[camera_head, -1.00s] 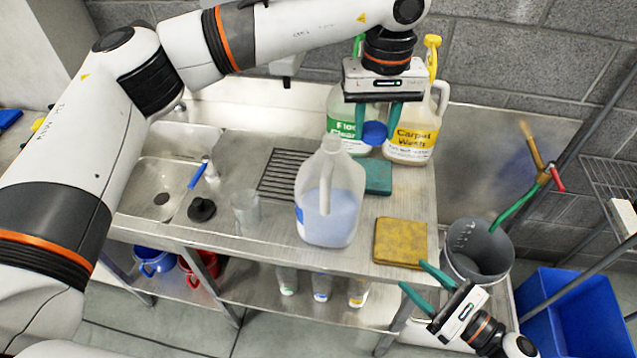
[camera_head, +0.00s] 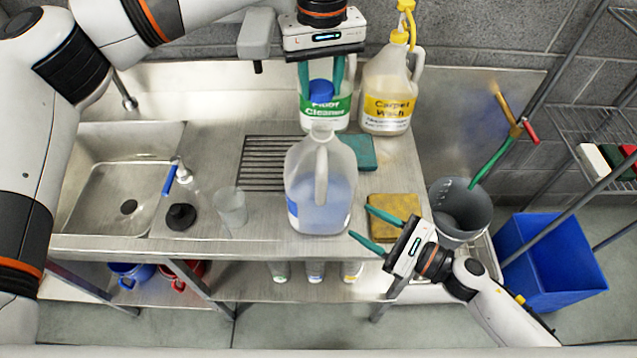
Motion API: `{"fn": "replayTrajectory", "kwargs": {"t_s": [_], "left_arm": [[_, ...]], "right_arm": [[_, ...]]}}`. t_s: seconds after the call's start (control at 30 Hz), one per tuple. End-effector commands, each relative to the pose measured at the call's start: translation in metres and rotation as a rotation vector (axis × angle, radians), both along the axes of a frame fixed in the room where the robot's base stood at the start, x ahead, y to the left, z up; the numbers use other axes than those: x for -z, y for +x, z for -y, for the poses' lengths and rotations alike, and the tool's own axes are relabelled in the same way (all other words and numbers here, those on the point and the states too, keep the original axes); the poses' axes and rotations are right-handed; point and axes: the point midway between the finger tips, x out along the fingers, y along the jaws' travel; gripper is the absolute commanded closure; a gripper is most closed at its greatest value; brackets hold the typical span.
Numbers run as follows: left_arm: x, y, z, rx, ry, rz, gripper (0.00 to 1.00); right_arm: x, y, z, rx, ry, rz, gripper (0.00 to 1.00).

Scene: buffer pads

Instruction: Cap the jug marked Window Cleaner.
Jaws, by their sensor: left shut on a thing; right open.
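A translucent jug (camera_head: 320,185) with pale blue liquid stands upright near the front of the steel counter. A strip of blue label shows on its left side, but its words are not readable, and its neck looks uncapped. My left gripper (camera_head: 321,80) is shut on a blue cap (camera_head: 321,91) and holds it above and behind the jug's mouth in the picture, apart from it. My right gripper (camera_head: 372,228) is open and empty at the counter's front, right of the jug, its fingertips pointing left toward the jug's lower side.
Floor Cleaner (camera_head: 313,115) and Carpet Wash (camera_head: 389,95) jugs stand at the back. A yellow sponge (camera_head: 393,215), a teal pad (camera_head: 361,153), a clear cup (camera_head: 231,206) and a black stopper (camera_head: 181,216) lie around. A grey bucket (camera_head: 461,205) is at right, a sink (camera_head: 110,185) at left.

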Motion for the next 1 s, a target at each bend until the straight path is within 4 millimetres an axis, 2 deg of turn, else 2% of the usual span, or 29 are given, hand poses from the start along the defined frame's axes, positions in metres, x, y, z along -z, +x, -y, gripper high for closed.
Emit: {"fn": "replayTrajectory", "kwargs": {"t_s": [0.3, 0.5, 0.93, 1.0], "left_arm": [[0.0, 0.0, 0.0, 0.001, 0.0, 0.0, 0.82], [0.0, 0.0, 0.0, 0.001, 0.0, 0.0, 0.82], [0.0, 0.0, 0.0, 0.001, 0.0, 0.0, 0.82], [0.0, 0.0, 0.0, 0.001, 0.0, 0.0, 0.82]], "right_arm": [[-0.001, 0.035, -0.051, -0.001, 0.001, 0.003, 0.52], [0.0, 0.048, -0.071, 0.0, 0.001, 0.001, 0.52], [0.0, 0.052, -0.077, 0.0, 0.0, -0.001, 0.52], [0.0, 0.052, -0.077, 0.0, 0.001, -0.001, 0.62]]}}
